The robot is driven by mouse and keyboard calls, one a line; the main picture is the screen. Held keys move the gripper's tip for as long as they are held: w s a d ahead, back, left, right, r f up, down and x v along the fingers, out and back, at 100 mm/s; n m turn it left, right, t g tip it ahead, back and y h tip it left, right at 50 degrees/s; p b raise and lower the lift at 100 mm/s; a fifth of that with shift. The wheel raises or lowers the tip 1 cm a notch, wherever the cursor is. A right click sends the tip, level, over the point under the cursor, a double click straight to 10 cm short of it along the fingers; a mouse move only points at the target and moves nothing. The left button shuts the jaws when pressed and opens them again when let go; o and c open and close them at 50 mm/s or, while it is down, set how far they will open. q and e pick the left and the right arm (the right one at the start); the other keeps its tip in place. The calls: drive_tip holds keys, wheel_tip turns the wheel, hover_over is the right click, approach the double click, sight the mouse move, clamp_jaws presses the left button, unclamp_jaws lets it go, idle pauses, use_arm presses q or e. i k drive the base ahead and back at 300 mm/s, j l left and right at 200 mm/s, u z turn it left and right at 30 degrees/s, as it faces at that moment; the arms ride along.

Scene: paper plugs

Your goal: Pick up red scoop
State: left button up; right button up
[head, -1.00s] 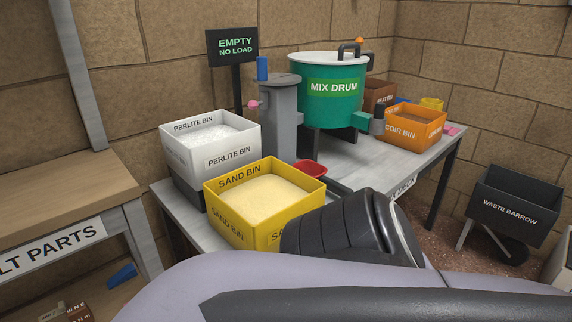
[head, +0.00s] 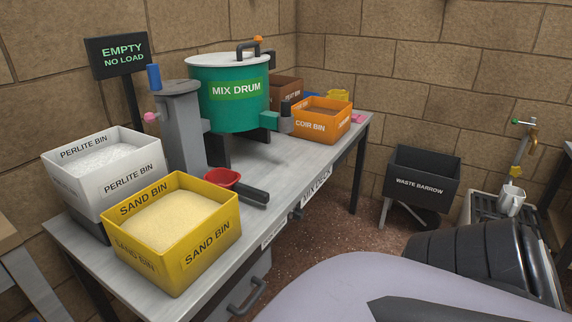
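The red scoop (head: 224,178) lies on the mix deck table, just behind the yellow sand bin and in front of the drum stand. Its red bowl faces up and its dark handle (head: 253,194) points right toward the table's front edge. Nothing is holding it. One of my arms crosses the lower right of the head view, over the floor and well apart from the scoop. Neither gripper's fingers show.
The sand bin (head: 190,248) and white perlite bin (head: 70,183) stand left of the scoop. The green mix drum (head: 236,108) stands behind it, the orange coir bin (head: 311,130) beyond. A waste barrow (head: 421,177) and a sink (head: 482,208) are at the right. The tabletop right of the scoop is clear.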

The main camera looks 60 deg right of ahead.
sight(226, 178)
drive_tip(key=z, duration=1.25)
drive_tip(key=i+l+z, duration=0.1)
drive_tip(key=z, duration=0.25)
